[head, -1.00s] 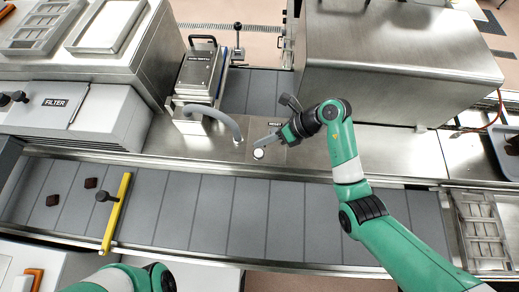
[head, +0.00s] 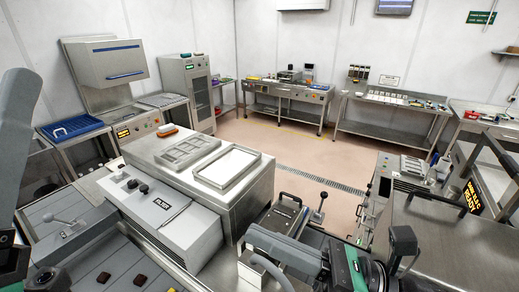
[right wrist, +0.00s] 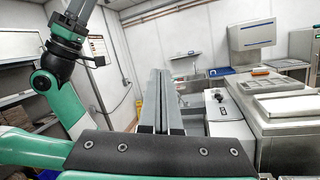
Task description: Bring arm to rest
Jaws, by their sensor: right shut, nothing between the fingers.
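My right gripper (head: 254,236) is in the lower middle of the head view, raised in front of the machines. Its two long grey fingers lie together, shut and empty, and point left. In the right wrist view the right gripper (right wrist: 160,78) shows its fingers side by side with nothing between them. The green right arm runs off the bottom of the head view. My left arm shows green in the right wrist view, with its dark left gripper (right wrist: 72,35) at upper left.
A grey filter unit (head: 150,203) and a steel cabinet with trays (head: 257,203) stand left of the right gripper. A steel housing (head: 440,245) is at right, beside a lit READY sign (head: 472,197). Dark pieces lie at lower left. Open floor (head: 290,150) lies beyond.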

